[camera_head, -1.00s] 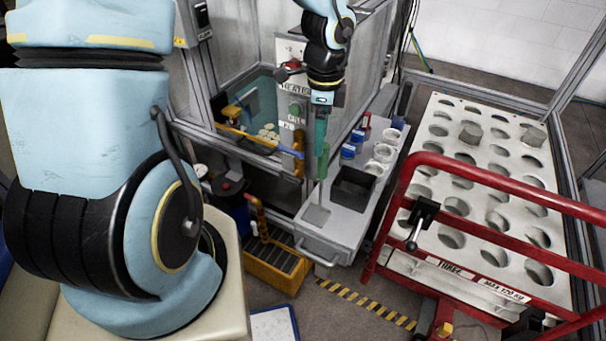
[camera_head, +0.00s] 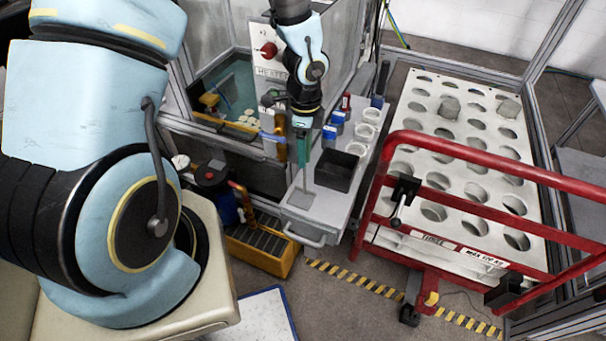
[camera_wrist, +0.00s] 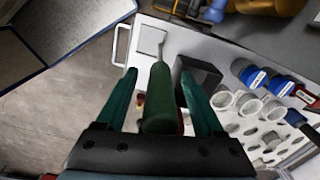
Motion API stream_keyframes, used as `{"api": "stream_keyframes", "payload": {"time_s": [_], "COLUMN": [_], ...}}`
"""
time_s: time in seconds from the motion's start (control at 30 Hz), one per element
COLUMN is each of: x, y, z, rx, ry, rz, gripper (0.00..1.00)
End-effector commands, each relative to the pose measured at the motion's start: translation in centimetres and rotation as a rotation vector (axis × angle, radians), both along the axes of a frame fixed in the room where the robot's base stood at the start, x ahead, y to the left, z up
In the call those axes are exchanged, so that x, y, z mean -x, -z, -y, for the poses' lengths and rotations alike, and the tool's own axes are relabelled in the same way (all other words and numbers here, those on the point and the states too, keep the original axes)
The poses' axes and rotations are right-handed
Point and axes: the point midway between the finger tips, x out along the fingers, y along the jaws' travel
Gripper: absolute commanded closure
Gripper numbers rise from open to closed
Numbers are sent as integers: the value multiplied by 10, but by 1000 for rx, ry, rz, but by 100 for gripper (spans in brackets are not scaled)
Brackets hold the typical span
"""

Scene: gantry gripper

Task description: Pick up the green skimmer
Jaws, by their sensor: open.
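The green skimmer has a thick green handle (camera_wrist: 160,98) and a thin metal shaft leading to a pale flat end (camera_head: 302,198) at the near left of the grey shelf. In the head view its handle stands roughly upright beneath my gripper (camera_head: 303,142), where the fingers partly cover it. In the wrist view my gripper (camera_wrist: 159,76) is open, with one teal finger on each side of the handle. Gaps show between the fingers and the handle, at least toward the fingertips. Contact near the palm cannot be told.
On the shelf (camera_head: 322,208) a black square bin (camera_head: 336,170) stands right of the skimmer, with white cups (camera_head: 364,131) and blue-capped bottles (camera_head: 330,136) behind. A red rail (camera_head: 470,162) and a perforated table (camera_head: 445,150) are at right. A yellow crate (camera_head: 262,252) is below.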

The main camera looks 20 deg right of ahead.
Motion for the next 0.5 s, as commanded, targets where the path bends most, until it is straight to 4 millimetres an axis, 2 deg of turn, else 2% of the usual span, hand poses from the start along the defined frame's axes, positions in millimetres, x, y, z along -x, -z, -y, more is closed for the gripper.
{"api": "stream_keyframes", "payload": {"time_s": [0.1, 0.33, 0.5], "x": [0, 0, 0], "y": [7, 8, 8], "z": [0, 0, 0], "rx": [-1, 1, 0], "ry": [1, -1, -1], "rz": [1, 1, 1], "gripper": [31, 32, 51]}}
